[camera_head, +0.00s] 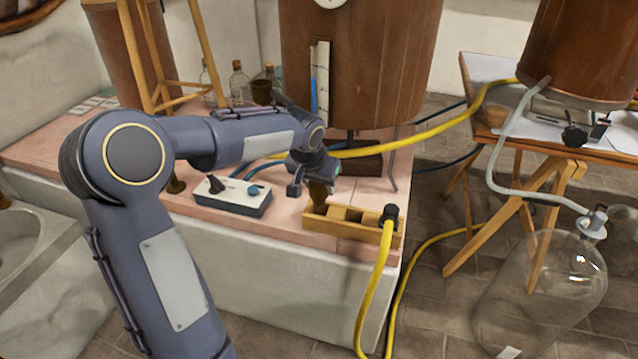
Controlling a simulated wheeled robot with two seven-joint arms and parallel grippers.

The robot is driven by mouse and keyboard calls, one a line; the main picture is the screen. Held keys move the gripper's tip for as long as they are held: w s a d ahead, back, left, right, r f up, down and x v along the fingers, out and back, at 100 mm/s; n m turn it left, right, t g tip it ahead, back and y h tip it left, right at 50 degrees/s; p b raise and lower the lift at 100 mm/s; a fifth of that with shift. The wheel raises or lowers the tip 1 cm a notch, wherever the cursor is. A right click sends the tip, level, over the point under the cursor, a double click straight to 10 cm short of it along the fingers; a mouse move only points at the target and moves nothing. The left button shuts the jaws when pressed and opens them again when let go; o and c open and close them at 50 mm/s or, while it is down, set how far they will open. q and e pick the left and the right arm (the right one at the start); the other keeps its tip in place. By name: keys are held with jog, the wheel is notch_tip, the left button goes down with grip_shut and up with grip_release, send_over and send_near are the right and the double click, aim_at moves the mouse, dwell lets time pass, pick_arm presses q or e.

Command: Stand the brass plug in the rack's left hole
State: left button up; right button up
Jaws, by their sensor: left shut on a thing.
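The wooden rack (368,231) lies near the right front corner of the pink tiled bench top. My left gripper (312,178) is over the rack's left end, pointing down, shut on the brass plug (319,196). The plug is a small brown piece, roughly upright, at the rack's left end. Its lower end meets the rack in the picture; I cannot tell whether it is inside the left hole or just above it. The gripper partly hides the plug's top. My right gripper is not in view.
A black connector with a yellow hose (389,215) stands at the rack's right end. A control box (233,195) with a black knob is left of the rack. A large copper vessel (360,60) stands behind. A glass carboy (540,290) is on the floor at right.

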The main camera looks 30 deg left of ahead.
aim_at(319, 197)
pick_arm(q)
jog(key=shift+f+b, duration=1.7)
jog(key=shift+f, duration=0.7)
dwell(3.8)
jog(key=o, duration=1.1)
jog(key=shift+o, duration=0.2)
jog(key=shift+r, duration=0.2)
